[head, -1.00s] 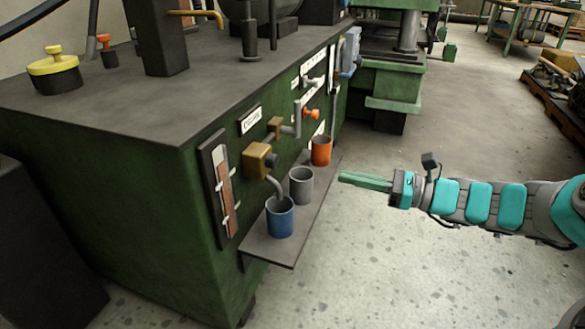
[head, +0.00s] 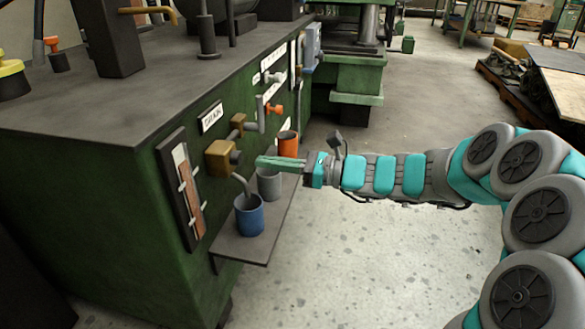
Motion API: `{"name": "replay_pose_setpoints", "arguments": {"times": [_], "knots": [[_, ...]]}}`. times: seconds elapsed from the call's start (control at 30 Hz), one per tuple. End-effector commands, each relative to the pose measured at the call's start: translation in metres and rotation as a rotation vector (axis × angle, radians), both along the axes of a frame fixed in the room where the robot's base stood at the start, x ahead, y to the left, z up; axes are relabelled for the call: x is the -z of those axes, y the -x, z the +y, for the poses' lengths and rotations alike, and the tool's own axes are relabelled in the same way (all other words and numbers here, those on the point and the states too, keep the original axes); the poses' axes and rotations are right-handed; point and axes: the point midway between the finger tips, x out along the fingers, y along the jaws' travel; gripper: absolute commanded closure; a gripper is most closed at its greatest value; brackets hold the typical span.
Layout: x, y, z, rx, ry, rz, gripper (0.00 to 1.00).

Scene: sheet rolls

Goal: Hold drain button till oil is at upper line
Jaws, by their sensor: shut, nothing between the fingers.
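The drain button (head: 236,157) is a small dark knob on the right face of a brass block on the green machine's side. My gripper (head: 260,162) has green fingers that are shut and empty. They point left at the button, with their tips just right of it. I cannot tell whether they touch. The oil gauge (head: 183,190) is a dark upright plate with a tube, left of the block. Reddish-brown oil (head: 190,200) fills most of the tube, with a pale section above. Its top appears above the upper pale mark (head: 182,187).
A blue cup (head: 249,216) stands under the block's bent spout on a shelf (head: 240,249). A grey cup (head: 269,185) and an orange cup (head: 288,145) stand behind it. A DRAIN label (head: 212,117) is above the block.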

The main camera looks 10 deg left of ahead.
Motion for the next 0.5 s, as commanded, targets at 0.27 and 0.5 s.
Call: {"name": "replay_pose_setpoints", "arguments": {"times": [0.27, 0.5], "knots": [[0.001, -0.003, 0.03, 0.001, 0.002, -0.001, 1.0], [0.0, -0.003, 0.033, 0.002, 0.002, -0.001, 1.0]]}}
